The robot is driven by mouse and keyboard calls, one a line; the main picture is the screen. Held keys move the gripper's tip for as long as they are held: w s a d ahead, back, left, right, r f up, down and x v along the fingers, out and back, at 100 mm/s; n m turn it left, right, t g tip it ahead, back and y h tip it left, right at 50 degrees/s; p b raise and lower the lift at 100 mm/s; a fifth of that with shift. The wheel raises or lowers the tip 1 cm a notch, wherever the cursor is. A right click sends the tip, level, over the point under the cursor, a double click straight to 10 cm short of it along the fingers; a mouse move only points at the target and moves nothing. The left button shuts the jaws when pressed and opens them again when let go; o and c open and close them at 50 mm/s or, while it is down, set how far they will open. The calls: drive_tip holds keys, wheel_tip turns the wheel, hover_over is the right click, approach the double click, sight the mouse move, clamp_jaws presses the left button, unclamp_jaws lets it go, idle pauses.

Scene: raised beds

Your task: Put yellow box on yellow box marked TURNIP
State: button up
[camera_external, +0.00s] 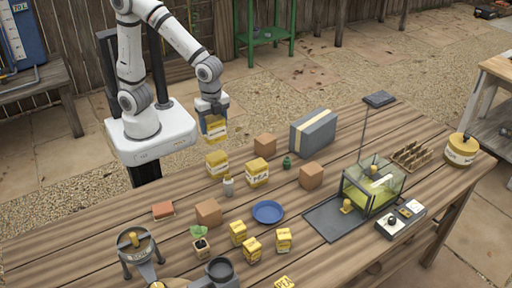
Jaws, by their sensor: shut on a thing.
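My gripper (213,114) is shut on a yellow box (217,134) and holds it in the air above the far left edge of the table. Part of the box is hidden by the fingers. Below it, on the table, stand a yellow box with a pale label (217,166) and, to its right, a yellow box marked PEA (257,175). Smaller yellow boxes stand nearer the front: one at the left (238,235), one in the middle (252,251) and one at the right (284,242). I cannot read TURNIP on any box.
Brown blocks (265,144), a grey case (313,133), a blue plate (268,212) and a glass tank (374,190) stand on the wooden table (130,225).

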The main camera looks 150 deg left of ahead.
sight(215, 140)
wheel_tip(215, 140, down, 7)
drive_tip(key=shift+f, duration=0.15)
idle(0.4)
drive_tip(key=shift+f, duration=0.2)
drive_tip(key=o, duration=1)
drive_tip(key=shift+r, duration=0.1)
wheel_tip(215, 140, up, 12)
drive_tip(key=shift+r, duration=0.15)
drive_tip(key=s+d+t, duration=0.1)
drive_tip(key=s+d, duration=0.1)
drive_tip(key=d, duration=0.4)
drive_tip(key=s+d+r+t, duration=0.1)
drive_tip(key=s+d, duration=0.2)
drive_tip(key=d, duration=0.3)
drive_tip(key=s+d+r+t, duration=0.1)
drive_tip(key=s+d, duration=0.1)
drive_tip(key=d, duration=0.4)
drive_tip(key=shift+s+d, duration=0.1)
drive_tip(key=shift+s, duration=0.3)
